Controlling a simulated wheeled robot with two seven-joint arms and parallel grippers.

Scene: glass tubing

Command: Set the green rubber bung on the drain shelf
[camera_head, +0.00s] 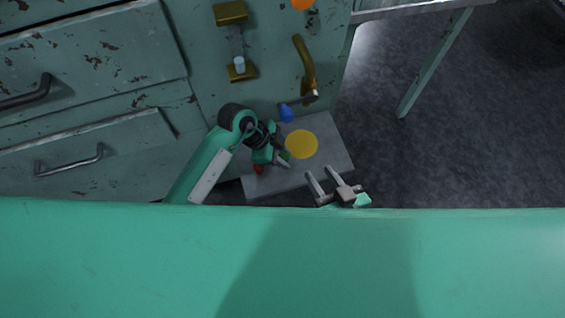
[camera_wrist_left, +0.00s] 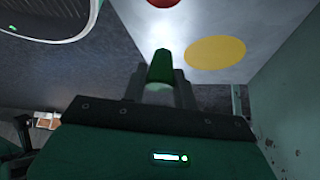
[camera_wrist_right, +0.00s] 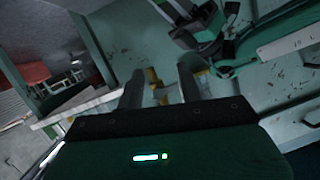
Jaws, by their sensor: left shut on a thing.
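The green rubber bung (camera_wrist_left: 160,68) is tapered and sits between the fingers of my left gripper (camera_wrist_left: 160,85), which is shut on it. In the head view my left gripper (camera_head: 284,160) is over a grey shelf (camera_head: 325,124), left of a flat yellow disc (camera_head: 302,144); the green bung (camera_head: 286,155) shows only in small part there. The yellow disc (camera_wrist_left: 216,52) also shows ahead and right of the bung in the left wrist view. I cannot tell whether the bung touches the shelf. My right gripper (camera_head: 318,171) is open and empty near the shelf's front right.
A blue bung (camera_head: 286,113) and a red one (camera_head: 258,169) are near the left gripper. A brass pipe (camera_head: 305,66) and brass brackets (camera_head: 241,71) are on the worn green cabinet behind. Dark floor (camera_head: 465,130) lies to the right.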

